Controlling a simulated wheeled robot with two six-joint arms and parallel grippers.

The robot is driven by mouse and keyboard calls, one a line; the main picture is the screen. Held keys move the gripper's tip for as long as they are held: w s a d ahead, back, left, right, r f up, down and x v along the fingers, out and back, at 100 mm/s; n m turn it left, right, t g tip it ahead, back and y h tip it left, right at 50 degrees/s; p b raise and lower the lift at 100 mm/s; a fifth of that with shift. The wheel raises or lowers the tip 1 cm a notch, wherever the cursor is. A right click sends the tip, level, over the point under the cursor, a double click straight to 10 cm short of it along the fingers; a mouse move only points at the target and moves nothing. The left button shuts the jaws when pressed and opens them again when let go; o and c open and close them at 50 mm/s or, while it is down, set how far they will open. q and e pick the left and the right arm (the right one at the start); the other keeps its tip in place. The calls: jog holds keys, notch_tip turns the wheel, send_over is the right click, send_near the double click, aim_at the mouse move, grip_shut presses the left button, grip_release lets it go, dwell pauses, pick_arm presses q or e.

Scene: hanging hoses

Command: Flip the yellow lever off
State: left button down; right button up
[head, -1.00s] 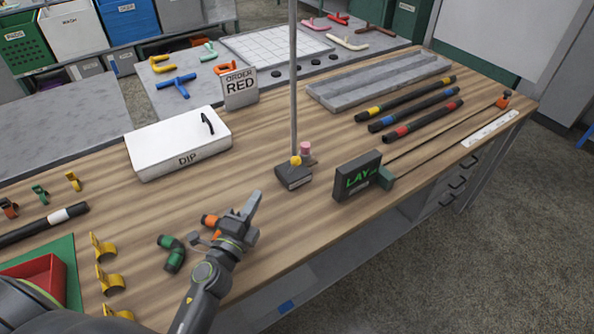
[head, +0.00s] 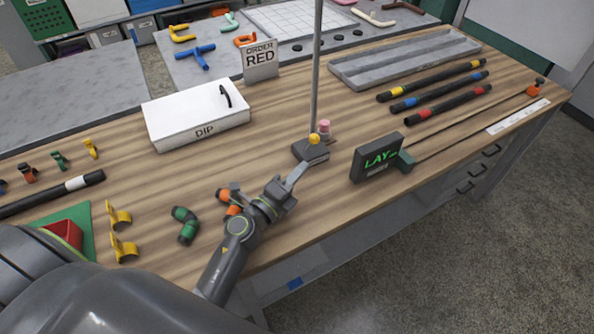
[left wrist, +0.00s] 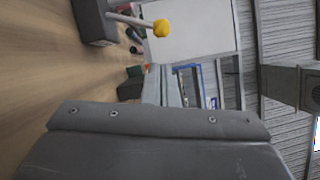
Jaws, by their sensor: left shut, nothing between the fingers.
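The yellow lever is a yellow ball knob (head: 314,139) on a small dark box (head: 304,153), which stands at the foot of a tall grey pole. In the left wrist view the yellow knob (left wrist: 162,28) sits on the end of a grey rod coming out of the dark box (left wrist: 94,22). My left gripper (head: 302,170) is shut and empty. Its tips are just in front of the box, below the knob; whether they touch the box cannot be told. My right gripper is not in view.
A pink knob (head: 324,127) is beside the yellow one. The tall pole (head: 317,70) rises behind. A dark display reading LAY (head: 376,158) stands to the right. Green (head: 185,225) and orange (head: 228,200) fittings lie near my left arm. A white DIP box (head: 195,112) stands at the left.

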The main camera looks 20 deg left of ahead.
aim_at(311, 144)
pick_arm(q)
jog(key=x, duration=0.7)
jog(key=w+a+r+n+g+p, duration=0.1)
jog(key=n+p, duration=0.1)
jog(key=p, duration=0.4)
jog(key=w+a+r+n+p, duration=0.1)
jog(key=a+r+n+p, duration=0.1)
jog(key=p, duration=0.4)
jog(key=shift+w+a+g, duration=0.25)
jog(key=shift+w+g, duration=0.1)
jog(key=shift+g, duration=0.05)
jog(key=shift+w+a, duration=0.95)
jog(key=shift+a, duration=0.3)
jog(key=shift+a, duration=0.1)
